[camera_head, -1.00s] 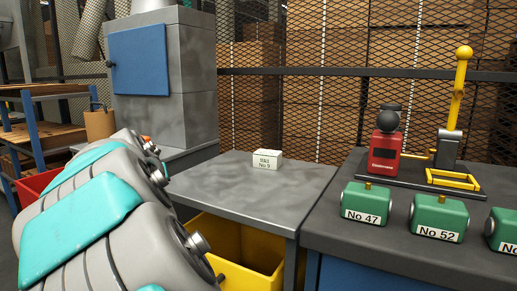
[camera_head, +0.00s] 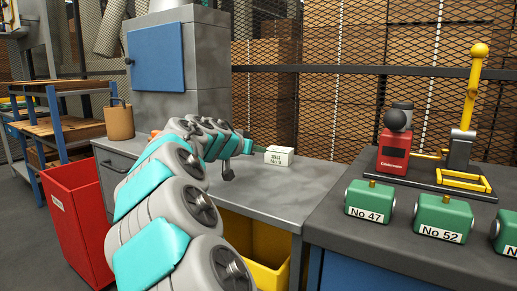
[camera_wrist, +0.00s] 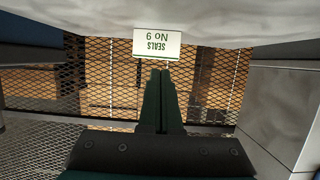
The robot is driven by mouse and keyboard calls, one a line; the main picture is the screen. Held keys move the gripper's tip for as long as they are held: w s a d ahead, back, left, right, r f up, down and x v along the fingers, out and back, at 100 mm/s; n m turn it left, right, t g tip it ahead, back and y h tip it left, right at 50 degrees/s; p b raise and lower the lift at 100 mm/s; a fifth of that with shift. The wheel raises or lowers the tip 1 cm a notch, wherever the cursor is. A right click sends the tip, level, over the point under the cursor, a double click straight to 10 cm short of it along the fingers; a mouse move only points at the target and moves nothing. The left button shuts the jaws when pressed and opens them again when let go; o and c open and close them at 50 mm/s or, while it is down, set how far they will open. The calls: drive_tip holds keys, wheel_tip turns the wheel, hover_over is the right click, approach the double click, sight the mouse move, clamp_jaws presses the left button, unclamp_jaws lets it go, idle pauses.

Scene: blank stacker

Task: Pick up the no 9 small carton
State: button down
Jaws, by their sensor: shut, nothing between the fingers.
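The No 9 small carton (camera_head: 279,156) is a white box with dark print, standing on the grey table near its back.
A dark bench on the right holds green boxes No 47 (camera_head: 369,201) and No 52 (camera_head: 443,218), and a red device (camera_head: 394,150). A mesh fence (camera_head: 310,100) stands behind. A red bin (camera_head: 75,215) is at left.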

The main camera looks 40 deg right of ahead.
sight(274, 150)
drive_tip(key=w+d, duration=0.1)
drive_tip(key=d, duration=0.2)
drive_tip(key=d+p, duration=0.1)
drive_tip(key=d, duration=0.2)
drive_tip(key=w+d+p, duration=0.1)
drive_tip(key=d, duration=0.2)
drive_tip(key=shift+w+d, duration=0.25)
drive_tip(key=shift+w, duration=0.1)
drive_tip(key=shift+f, duration=0.45)
drive_tip(key=shift+a+f+b, duration=0.1)
drive_tip(key=shift+f+b, duration=0.3)
drive_tip(key=shift+b, duration=0.45)
drive_tip(key=shift+f, duration=0.1)
